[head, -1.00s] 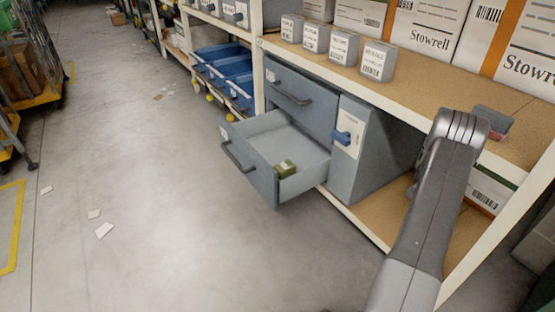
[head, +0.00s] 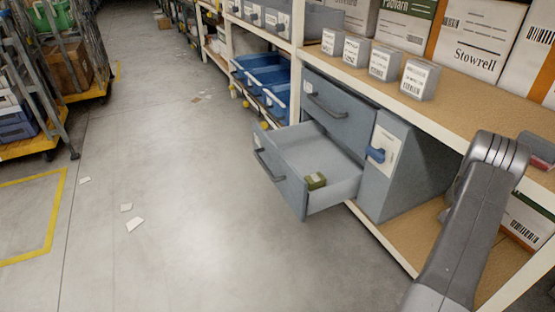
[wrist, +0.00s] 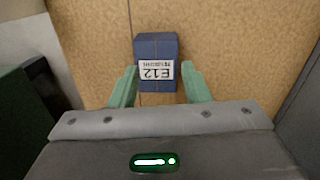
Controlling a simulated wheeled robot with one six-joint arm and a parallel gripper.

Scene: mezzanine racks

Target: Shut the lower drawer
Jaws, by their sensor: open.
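The lower drawer (head: 283,190) of the grey cabinet is pulled well out over the aisle floor in the head view. My arm crosses the right of the head view, to the right of the cabinet, and my gripper is hidden there. In the wrist view my gripper (wrist: 159,72) is open, its green fingers apart. A blue box (wrist: 156,48) labelled E12 lies just beyond and between the fingertips; contact cannot be told.
Small grey bins (head: 420,79) and cartons (head: 480,38) stand on the shelf above. Blue bins (head: 262,75) are further along the rack. The aisle floor (head: 190,220) left of the drawer is mostly clear.

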